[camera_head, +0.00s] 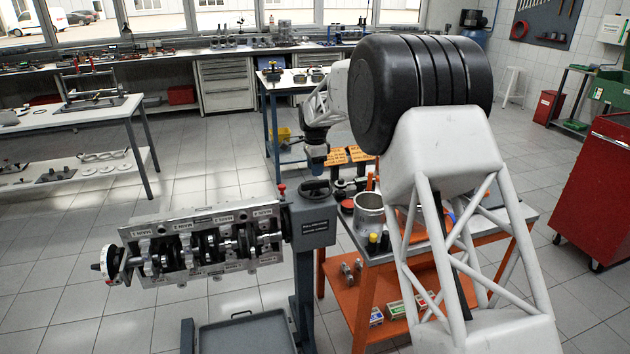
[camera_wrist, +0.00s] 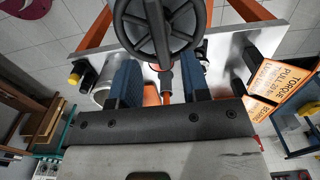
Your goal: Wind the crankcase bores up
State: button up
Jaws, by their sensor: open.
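The crankcase (camera_head: 200,245) is a grey metal block on the engine stand, its face with the crankshaft, bearing caps and MAIN labels turned toward the head camera. Its bores cannot be made out. The stand's grey gearbox (camera_head: 312,222) is at its right end, with a dark handwheel (camera_head: 316,187) on top and a red knob (camera_head: 281,187) beside it. My gripper (camera_head: 316,160) is just above the handwheel, pointing down. In the wrist view, its blue fingers (camera_wrist: 159,72) are apart with nothing held; a spoked dark wheel (camera_wrist: 160,28) lies ahead of them. Contact cannot be told.
An orange-framed cart (camera_head: 365,265) stands right of the stand, carrying a metal cylinder (camera_head: 369,215), small bottles and orange torque cards (camera_head: 349,155). A grey tray (camera_head: 245,333) lies below the crankcase. A red cabinet (camera_head: 600,190) is far right. Floor left of the stand is clear.

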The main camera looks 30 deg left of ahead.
aim_at(315, 182)
jog(key=shift+f, duration=2.5)
grip_shut()
